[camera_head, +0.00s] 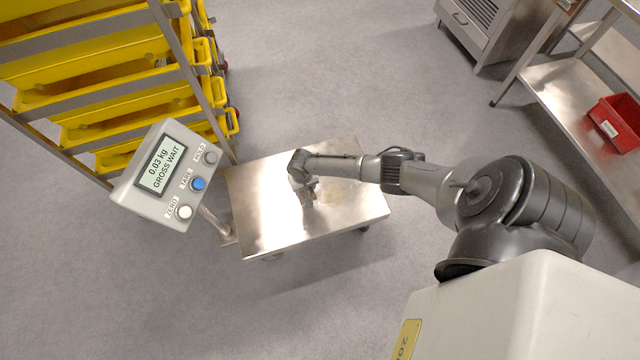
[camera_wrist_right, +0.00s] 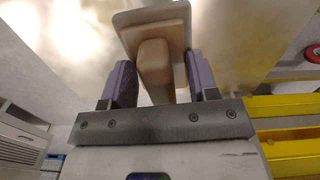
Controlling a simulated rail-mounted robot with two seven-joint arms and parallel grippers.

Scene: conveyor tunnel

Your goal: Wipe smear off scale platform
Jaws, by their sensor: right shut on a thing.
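The scale platform (camera_head: 270,225) is a shiny steel plate in the middle of the head view. A faint yellowish smear (camera_head: 338,196) lies on it, right of centre. My right gripper (camera_head: 308,195) reaches over the platform from the right, just left of the smear, pointing down. In the right wrist view my right gripper (camera_wrist_right: 158,88) has its purple-grey fingers shut on the handle of a beige wiping pad (camera_wrist_right: 155,62). The pad's flat face is toward the steel; I cannot tell whether it touches. My left gripper is not in view.
The scale's display (camera_head: 165,170) reads 0.03 kg, GROSS WAIT, and stands on a post at the platform's left. A rack of yellow trays (camera_head: 120,95) is at upper left. A steel bench (camera_head: 560,90) with a red bin (camera_head: 615,122) is at right. Grey floor surrounds the platform.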

